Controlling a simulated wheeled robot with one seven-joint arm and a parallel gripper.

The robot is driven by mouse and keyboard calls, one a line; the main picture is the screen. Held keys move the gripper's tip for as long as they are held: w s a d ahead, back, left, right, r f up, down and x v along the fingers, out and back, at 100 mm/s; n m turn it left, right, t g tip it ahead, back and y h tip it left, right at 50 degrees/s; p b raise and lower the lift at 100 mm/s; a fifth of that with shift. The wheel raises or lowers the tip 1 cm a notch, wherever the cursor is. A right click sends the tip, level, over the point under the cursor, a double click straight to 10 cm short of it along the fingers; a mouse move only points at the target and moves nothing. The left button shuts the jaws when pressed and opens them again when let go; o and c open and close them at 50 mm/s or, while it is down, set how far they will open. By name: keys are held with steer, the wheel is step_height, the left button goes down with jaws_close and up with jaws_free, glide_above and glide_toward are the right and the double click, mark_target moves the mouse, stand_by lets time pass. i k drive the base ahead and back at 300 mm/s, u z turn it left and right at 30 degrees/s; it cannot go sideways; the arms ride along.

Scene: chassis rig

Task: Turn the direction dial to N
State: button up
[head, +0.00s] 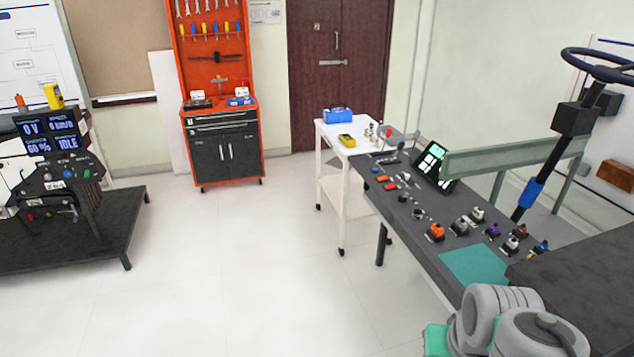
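The chassis rig (70,190) stands at the far left on a dark low platform (110,232). Its display (50,136) reads 0 V, 0 km/h, 60 % and IDLE. Rounded grey links of my own arm show at the bottom right, far from the rig. My gripper's fingers do not show.
A dark workbench (375,203) with several small parts, a tablet (432,165) and a teal mat (475,265) runs along the right. A white cart (348,180) stands behind it. An orange tool cabinet (224,150) stands at the back. The middle floor is clear.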

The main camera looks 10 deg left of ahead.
mark_target(402, 197)
steer(key=u, duration=0.7)
steer(key=i, duration=1.15)
steer(key=u, duration=0.3)
steer(key=i, duration=1.85)
steer(key=z, duration=0.4)
